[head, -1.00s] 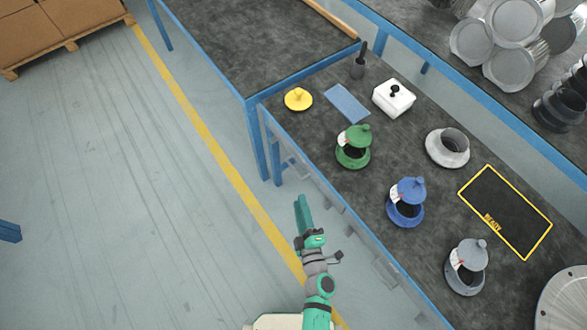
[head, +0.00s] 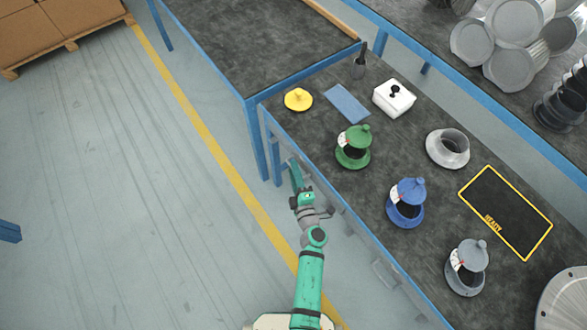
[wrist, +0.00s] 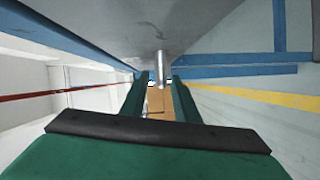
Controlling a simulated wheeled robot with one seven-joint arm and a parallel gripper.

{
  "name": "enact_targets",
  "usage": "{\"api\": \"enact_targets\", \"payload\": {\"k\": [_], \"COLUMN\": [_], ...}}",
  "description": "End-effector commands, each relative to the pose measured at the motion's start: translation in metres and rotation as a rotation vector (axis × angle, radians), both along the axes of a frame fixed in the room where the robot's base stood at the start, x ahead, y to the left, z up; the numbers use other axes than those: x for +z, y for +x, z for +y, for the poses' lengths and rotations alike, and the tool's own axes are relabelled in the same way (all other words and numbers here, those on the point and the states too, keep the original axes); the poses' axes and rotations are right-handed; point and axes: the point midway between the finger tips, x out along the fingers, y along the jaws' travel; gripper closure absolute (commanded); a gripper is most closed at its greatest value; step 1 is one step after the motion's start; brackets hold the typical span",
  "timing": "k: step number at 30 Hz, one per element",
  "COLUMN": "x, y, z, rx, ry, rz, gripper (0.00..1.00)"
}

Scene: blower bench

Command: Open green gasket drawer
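My gripper (head: 296,174) is at the front edge of the bench, to the left of and below the green lidded pot (head: 354,148). In the wrist view its two green fingers (wrist: 159,82) are apart. A short metal bar (wrist: 160,68), which looks like a handle, hangs from a grey surface (wrist: 165,25) and shows between the fingertips. I cannot tell whether the fingers touch it. No drawer front marked green is clearly visible; the drawers under the bench edge are mostly hidden by the top and my arm.
On the bench stand a blue pot (head: 406,204), a grey pot (head: 466,268), a white box (head: 394,98), a yellow lid (head: 298,99) and a grey ring (head: 448,148). A blue bench leg (head: 256,140) is close left of my gripper. The floor (head: 130,200) at left is clear.

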Motion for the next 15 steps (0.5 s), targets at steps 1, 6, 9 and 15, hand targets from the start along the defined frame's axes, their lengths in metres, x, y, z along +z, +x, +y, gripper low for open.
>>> {"api": "enact_targets", "payload": {"k": [1,6,9,15], "x": [-0.0001,-0.0007,-0.0007,-0.0007], "y": [0.0050,0.0117,0.0125,0.0122], "z": [0.0012,0.0031,0.0032,0.0031], "rx": [0.000,0.000,0.000,0.000], "ry": [0.000,0.001,0.001,0.001], "rz": [-0.001,0.000,0.000,0.000], "gripper": [0.72,0.72,0.72,0.82]}}
